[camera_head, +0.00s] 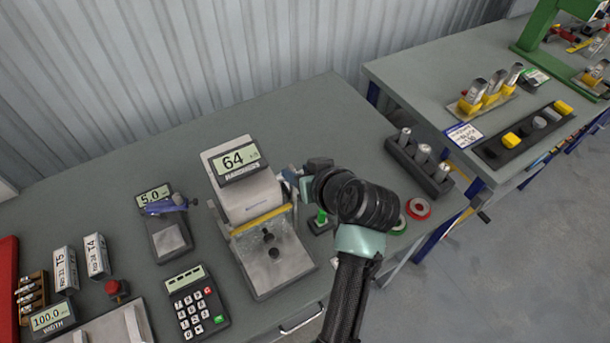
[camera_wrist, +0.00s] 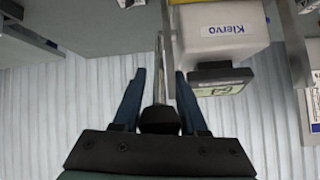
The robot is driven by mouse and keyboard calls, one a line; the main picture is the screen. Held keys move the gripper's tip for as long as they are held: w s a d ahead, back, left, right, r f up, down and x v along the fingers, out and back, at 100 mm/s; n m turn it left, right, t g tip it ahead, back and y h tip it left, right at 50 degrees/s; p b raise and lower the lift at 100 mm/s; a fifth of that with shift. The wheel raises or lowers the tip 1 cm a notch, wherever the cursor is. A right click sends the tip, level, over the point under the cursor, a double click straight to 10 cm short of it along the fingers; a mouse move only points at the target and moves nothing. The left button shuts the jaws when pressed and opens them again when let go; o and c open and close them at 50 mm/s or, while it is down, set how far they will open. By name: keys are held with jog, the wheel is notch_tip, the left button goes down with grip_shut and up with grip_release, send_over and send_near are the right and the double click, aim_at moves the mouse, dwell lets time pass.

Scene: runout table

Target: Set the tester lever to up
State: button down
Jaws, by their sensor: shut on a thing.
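The tester (camera_head: 250,195) stands on the grey bench, left of my arm in the head view. Its display (camera_head: 238,161) reads 64. Its white housing with the word Kiervo shows in the wrist view (camera_wrist: 222,28). My gripper (camera_head: 293,181) is at the tester's right side. In the wrist view its two blue fingers (camera_wrist: 160,82) are shut around the tester lever, with the lever's black knob (camera_wrist: 160,120) between them. The lever's thin metal rod (camera_wrist: 159,75) runs away from the knob beside the housing. In the head view my gripper and wrist hide the lever, so its angle is unclear.
A calculator-like keypad (camera_head: 196,308) and a gauge (camera_head: 168,236) with a blue item on it stand left of the tester. A dark rack with metal cylinders (camera_head: 420,162) and a red ring (camera_head: 418,209) lie right of my arm. The bench behind the tester is clear.

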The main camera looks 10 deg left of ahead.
jog(key=shift+w+a+r, duration=0.4)
jog(key=shift+w+r, duration=0.1)
jog(key=shift+w, duration=0.05)
jog(key=shift+f, duration=0.1)
dwell(0.9)
jog(key=c, duration=0.5)
grip_release()
jog(key=shift+a+f, duration=0.1)
jog(key=shift+w, duration=0.1)
jog(key=b+v, duration=0.3)
jog(key=v, duration=1)
